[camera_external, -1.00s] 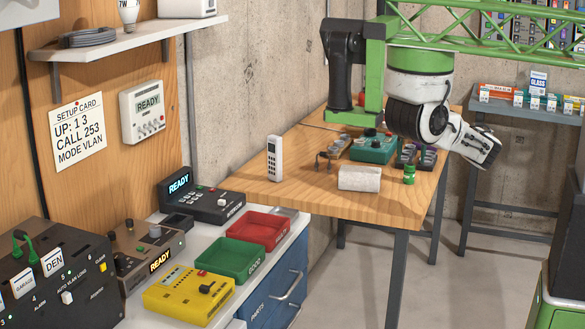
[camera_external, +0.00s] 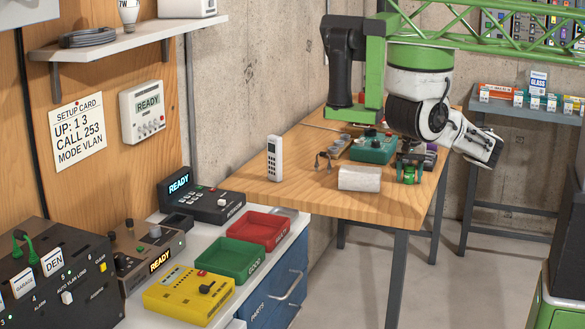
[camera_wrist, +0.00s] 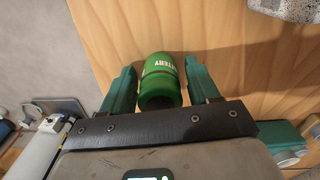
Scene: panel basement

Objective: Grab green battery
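In the external view the battery (camera_external: 408,174) is partly hidden behind my gripper (camera_external: 409,178), which is lowered at the table's right side.
The front of the table is clear. A red tray (camera_external: 254,230) and a green tray (camera_external: 231,260) sit on the left counter.

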